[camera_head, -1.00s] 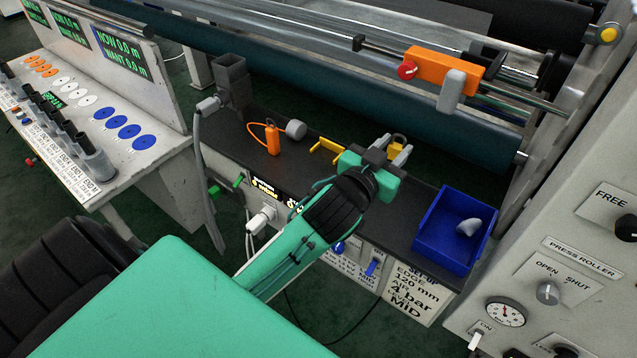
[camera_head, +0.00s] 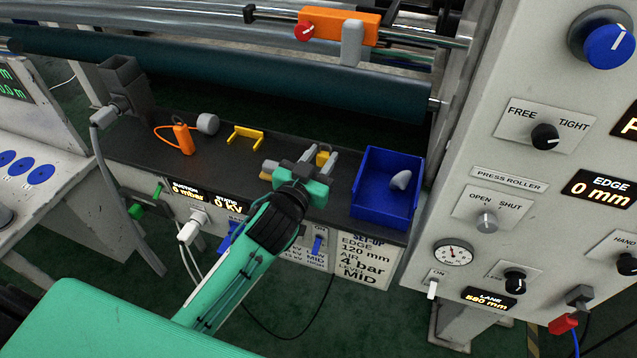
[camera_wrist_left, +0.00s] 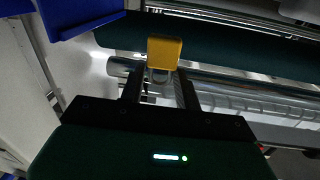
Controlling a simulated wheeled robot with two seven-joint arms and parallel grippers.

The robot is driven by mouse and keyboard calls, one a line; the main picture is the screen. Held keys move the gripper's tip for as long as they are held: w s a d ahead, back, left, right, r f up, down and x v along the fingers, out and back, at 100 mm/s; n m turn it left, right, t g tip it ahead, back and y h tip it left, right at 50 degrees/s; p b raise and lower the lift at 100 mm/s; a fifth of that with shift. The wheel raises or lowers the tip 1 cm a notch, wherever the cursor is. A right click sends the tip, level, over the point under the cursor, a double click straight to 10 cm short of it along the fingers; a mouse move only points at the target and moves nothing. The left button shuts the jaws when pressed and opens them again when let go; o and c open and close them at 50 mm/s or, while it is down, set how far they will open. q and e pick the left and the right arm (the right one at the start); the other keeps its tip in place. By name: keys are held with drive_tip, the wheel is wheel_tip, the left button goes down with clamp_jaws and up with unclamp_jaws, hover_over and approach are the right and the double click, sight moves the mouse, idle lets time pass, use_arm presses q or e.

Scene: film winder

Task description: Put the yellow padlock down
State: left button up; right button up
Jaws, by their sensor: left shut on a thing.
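The yellow padlock (camera_head: 322,157) is in the jaws of my left gripper (camera_head: 312,163). In the left wrist view the padlock (camera_wrist_left: 164,53) sits at the fingertips of the left gripper (camera_wrist_left: 161,84), with its body beyond them and its grey shackle between the fingers. In the head view the gripper is over the dark shelf (camera_head: 240,172), just left of the blue bin. I cannot tell whether the padlock touches the shelf. My right gripper is in neither view.
The blue bin (camera_head: 372,204) holds a pale grey lump (camera_head: 400,180). A yellow bracket (camera_head: 246,136), an orange tag (camera_head: 183,138) with a loop and a grey knob (camera_head: 208,123) are on the shelf to the left. A teal roller (camera_head: 240,78) runs behind; a control panel (camera_head: 520,180) stands right.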

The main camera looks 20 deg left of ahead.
use_arm(q)
wheel_tip(320, 180, down, 4)
drive_tip(key=shift+r, duration=0.25)
wheel_tip(320, 180, down, 4)
drive_tip(key=shift+r+b, duration=0.2)
drive_tip(key=shift+b, duration=0.1)
drive_tip(key=shift+f, duration=0.25)
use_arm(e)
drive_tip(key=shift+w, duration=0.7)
use_arm(q)
drive_tip(key=shift+f, duration=0.15)
drive_tip(key=o, duration=1.1)
drive_tip(key=shift+c, duration=0.2)
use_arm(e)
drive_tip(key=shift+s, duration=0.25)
